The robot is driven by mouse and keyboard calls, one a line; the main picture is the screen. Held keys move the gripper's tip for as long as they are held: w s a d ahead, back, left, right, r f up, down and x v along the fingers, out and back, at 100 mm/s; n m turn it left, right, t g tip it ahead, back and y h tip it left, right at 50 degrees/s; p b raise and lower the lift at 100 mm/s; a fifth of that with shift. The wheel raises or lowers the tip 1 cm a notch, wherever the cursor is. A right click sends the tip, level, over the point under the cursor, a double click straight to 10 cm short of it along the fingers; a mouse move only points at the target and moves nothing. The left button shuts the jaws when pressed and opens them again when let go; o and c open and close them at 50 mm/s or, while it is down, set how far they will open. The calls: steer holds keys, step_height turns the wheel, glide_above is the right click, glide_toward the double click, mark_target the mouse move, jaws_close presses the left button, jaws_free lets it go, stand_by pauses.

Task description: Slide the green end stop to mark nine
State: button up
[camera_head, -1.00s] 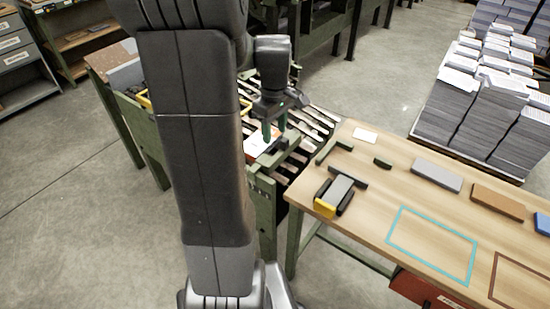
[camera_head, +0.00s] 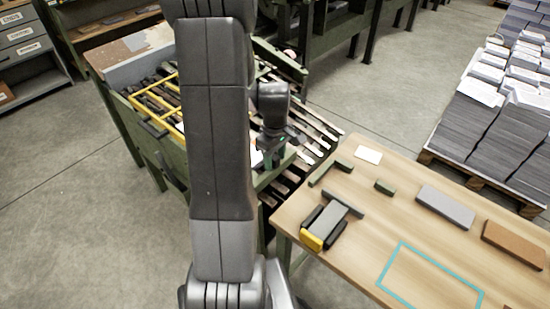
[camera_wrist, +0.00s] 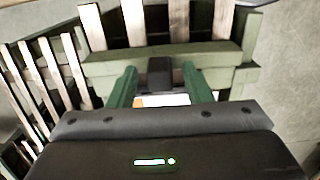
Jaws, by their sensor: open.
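My gripper (camera_head: 272,155) is low over the near end of the slatted conveyor, partly hidden by my arm. In the wrist view its two green fingers (camera_wrist: 160,72) are apart. A green crossbar (camera_wrist: 215,52), which looks like the end stop, lies across the slats just beyond the fingertips. A dark block (camera_wrist: 160,74) at its middle shows between the fingers; I cannot tell whether they touch it. A white and orange sheet (camera_wrist: 165,100) shows below the block. No mark numbers are legible.
The wooden table (camera_head: 330,250) to the right carries a grey pad (camera_head: 445,206), a brown block (camera_head: 517,243) and a yellow-ended tool (camera_head: 325,225). A yellow frame (camera_head: 155,110) lies on the bench at left. Paper stacks (camera_head: 490,130) stand at the back right.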

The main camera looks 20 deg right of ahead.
steer(key=shift+f, duration=0.15)
steer(key=shift+c, duration=0.3)
jaws_close()
steer(key=s+d, duration=0.3)
steer(key=s, duration=0.2)
steer(key=shift+s+b, duration=0.25)
steer(key=shift+b, duration=0.05)
steer(key=shift+d, duration=0.1)
steer(key=shift+o, duration=0.3)
jaws_free()
steer(key=shift+s+d, duration=0.1)
steer(key=shift+s, duration=0.05)
